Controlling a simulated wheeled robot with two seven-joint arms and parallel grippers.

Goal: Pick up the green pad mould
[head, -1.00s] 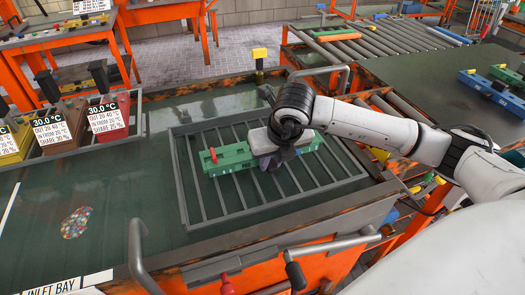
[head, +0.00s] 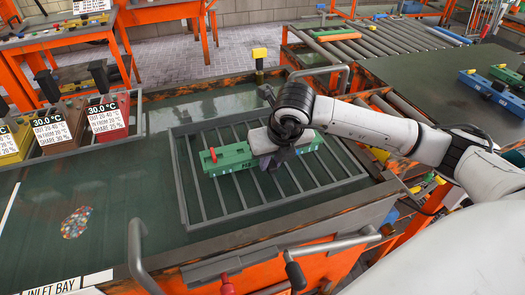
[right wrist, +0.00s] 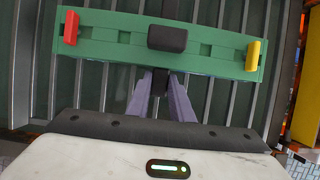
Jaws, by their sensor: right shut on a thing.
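The green pad mould (head: 232,157) is a long green block lying across the grey slatted rack (head: 187,190) in the head view. It has a red peg at its left end. The right wrist view shows the mould (right wrist: 112,43) with the red piece at left, a yellow piece at right and a black block in the middle. My right gripper (head: 272,160) is over the middle of the mould and shut on it; its fingers (right wrist: 160,88) reach the mould's near edge. I cannot tell whether the mould is clear of the slats. My left gripper is not in view.
Bins with labels, one red (head: 108,117), stand at the left. A pile of coloured flakes (head: 76,222) lies on the green bench top. A roller conveyor (head: 385,40) is at the back right. Blue moulds (head: 490,90) lie on the dark table at right.

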